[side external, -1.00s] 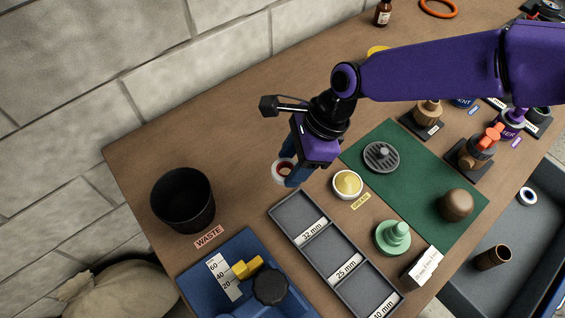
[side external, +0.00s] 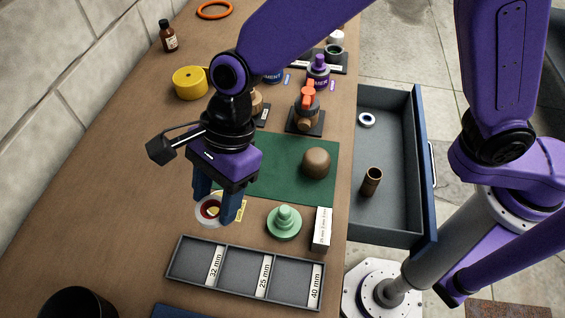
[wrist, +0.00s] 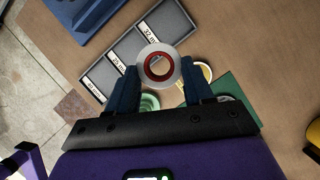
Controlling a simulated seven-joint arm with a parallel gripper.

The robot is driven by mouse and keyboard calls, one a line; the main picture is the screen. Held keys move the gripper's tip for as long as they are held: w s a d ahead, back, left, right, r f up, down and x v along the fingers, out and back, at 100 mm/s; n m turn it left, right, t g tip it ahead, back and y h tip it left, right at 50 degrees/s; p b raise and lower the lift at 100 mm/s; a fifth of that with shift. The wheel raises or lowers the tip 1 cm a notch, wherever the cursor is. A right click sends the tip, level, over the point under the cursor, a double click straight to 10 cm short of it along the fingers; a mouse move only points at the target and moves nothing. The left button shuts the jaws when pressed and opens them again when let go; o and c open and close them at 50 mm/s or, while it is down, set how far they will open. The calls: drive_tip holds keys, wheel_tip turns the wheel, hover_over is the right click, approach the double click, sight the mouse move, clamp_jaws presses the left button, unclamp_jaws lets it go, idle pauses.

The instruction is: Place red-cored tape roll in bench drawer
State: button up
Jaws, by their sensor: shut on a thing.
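The tape roll (side external: 203,213) is a white ring with a red core. My gripper (side external: 216,207) is shut on it and holds it over the bench, near the left end of the green mat. In the wrist view the red-cored roll (wrist: 160,53) sits between the two blue fingertips. The bench drawer (side external: 395,215) stands open at the right, a grey tray with a blue front. It holds a white ring with a dark centre (side external: 367,119) and a brown cylinder (side external: 371,181). The yellow pot behind the roll is mostly hidden in the side view.
A grey three-compartment tray (side external: 230,288) lies in front of the gripper. A green knobbed piece (side external: 284,222), a white box (side external: 322,230) and a brown dome (side external: 316,163) stand between the gripper and the drawer. The drawer floor has free room.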

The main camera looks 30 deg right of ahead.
drive_tip(key=r, duration=0.5)
drive_tip(key=shift+w+d+r, duration=0.1)
drive_tip(key=shift+w+d, duration=0.15)
drive_tip(key=w+d+n, duration=0.1)
drive_tip(key=w+d, duration=0.4)
drive_tip(key=d, duration=0.9)
drive_tip(key=w+d, duration=0.4)
drive_tip(key=d, duration=1)
drive_tip(key=s+d+n, duration=0.1)
drive_tip(key=s+d, duration=1.4)
drive_tip(key=d, duration=0.3)
hover_over(362, 153)
drive_tip(key=d, duration=0.1)
drive_tip(key=shift+g, duration=0.4)
drive_tip(key=f, duration=2.9)
drive_tip(key=shift+s, duration=0.25)
drive_tip(key=shift+w+d+f, duration=0.1)
drive_tip(key=shift+w+f, duration=0.45)
drive_tip(key=shift+f, duration=0.1)
drive_tip(key=shift+w+f, duration=0.1)
drive_tip(key=shift+f, duration=1.5)
